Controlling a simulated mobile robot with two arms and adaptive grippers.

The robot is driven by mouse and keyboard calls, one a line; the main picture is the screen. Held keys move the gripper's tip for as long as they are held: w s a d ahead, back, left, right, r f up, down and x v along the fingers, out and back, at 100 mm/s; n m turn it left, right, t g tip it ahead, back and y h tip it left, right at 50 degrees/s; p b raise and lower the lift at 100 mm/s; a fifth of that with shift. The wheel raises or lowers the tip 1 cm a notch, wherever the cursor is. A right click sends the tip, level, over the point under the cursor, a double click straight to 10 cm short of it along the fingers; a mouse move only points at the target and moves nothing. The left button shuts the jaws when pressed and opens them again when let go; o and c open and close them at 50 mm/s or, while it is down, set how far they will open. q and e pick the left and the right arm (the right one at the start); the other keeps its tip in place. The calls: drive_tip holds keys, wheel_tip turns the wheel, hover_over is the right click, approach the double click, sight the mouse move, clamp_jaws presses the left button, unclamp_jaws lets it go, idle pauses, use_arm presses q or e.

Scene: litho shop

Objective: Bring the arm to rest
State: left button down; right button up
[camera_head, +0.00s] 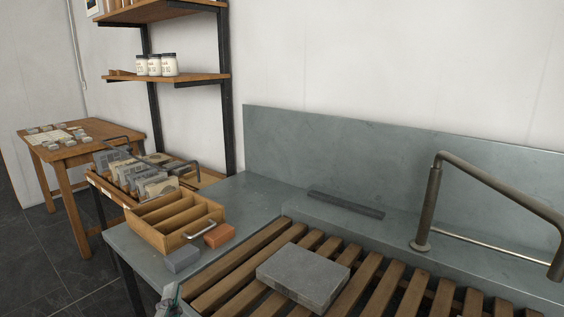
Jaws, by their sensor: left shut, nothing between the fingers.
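My left gripper (172,293) shows only in part at the bottom edge of the head view, left of the slatted rack. Its fingers are shut and hold nothing. It is in front of the counter's near edge, below the grey block, and apart from the stone slab. The rest of the left arm is cut off by the frame. My right gripper is not in view.
A grey stone slab (303,276) lies on the wooden slats (236,272). A grey block (182,259), a reddish block (218,236) and a wooden divided box (155,237) stand on the counter (247,196). A tap (432,205) rises at right.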

use_arm(q)
drive_tip(key=s+a+f+n+g, duration=0.2)
drive_tip(key=s+f+n+g, duration=0.15)
drive_tip(key=f, duration=0.55)
drive_tip(key=s+a+f+n+g, duration=0.1)
drive_tip(key=s+f+n+g, duration=0.1)
drive_tip(key=s+f+g, duration=0.45)
drive_tip(key=s+d+f+n+g+h, duration=0.25)
drive_tip(key=s+f+g, duration=0.35)
drive_tip(key=s+f, duration=0.65)
wheel_tip(320, 180, down, 20)
drive_tip(key=s+p, duration=0.1)
drive_tip(key=p, duration=0.2)
drive_tip(key=s+a+f+g+p, duration=0.2)
drive_tip(key=s+a+f+p, duration=0.1)
drive_tip(key=s+f, duration=1.2)
drive_tip(key=shift+s+a, duration=0.35)
drive_tip(key=shift+s, duration=0.85)
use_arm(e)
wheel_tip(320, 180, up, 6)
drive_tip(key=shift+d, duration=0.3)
use_arm(q)
drive_tip(key=shift+h, duration=0.25)
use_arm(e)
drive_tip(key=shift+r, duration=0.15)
